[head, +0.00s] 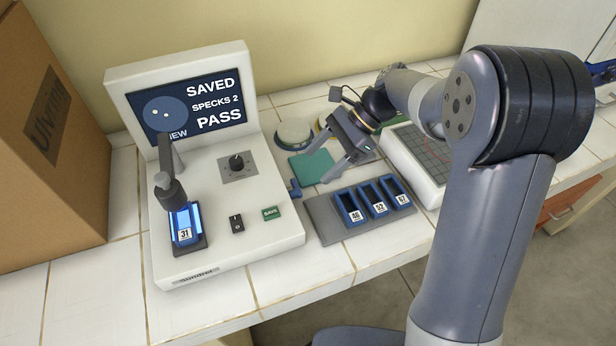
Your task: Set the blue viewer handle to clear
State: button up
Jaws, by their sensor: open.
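The white viewer (270,240) stands at the left of the bench. Its screen (190,105) reads SAVED, SPECKS 2, PASS; a lower word, partly hidden by the scope post, looks like VIEW. A small blue handle (295,189) sticks out at the viewer's right side, left of the green pad. I cannot read any marking for its position. A blue holder labelled 31 (184,236) sits lit under the scope head (169,190). My gripper (352,168) is open and empty, above and right of the blue handle, apart from it, over the green pad area.
A grey rack (325,222) with blue holders 46, 52 and 67 lies in front of my gripper. The green pad (311,166) and round lidded containers (294,134) lie behind. A gridded white device (424,150) stands right, a cardboard box (45,140) far left.

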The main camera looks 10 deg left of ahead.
aim_at(295, 188)
jog(key=x, duration=0.7)
jog(key=shift+c, duration=0.6)
jog(key=c, duration=0.9)
jog(key=shift+t+b, duration=0.3)
jog(key=shift+b, duration=0.3)
jog(key=n+t+y+b, duration=0.1)
jog(key=b, duration=0.1)
jog(key=t+y+b, duration=0.1)
jog(key=b, duration=0.1)
jog(key=shift+s+d+f+n+b, duration=0.1)
jog(key=shift+s+d+n+b, duration=0.15)
jog(key=shift+s+n+b, duration=0.15)
jog(key=t+b, duration=0.1)
jog(key=b, duration=0.1)
jog(key=n+t+y+b, duration=0.1)
jog(key=b, duration=0.2)
jog(key=shift+s+d+y, duration=0.2)
jog(key=shift+s+y, duration=0.1)
jog(key=shift+r+n, duration=0.25)
jog(key=shift+n, duration=0.05)
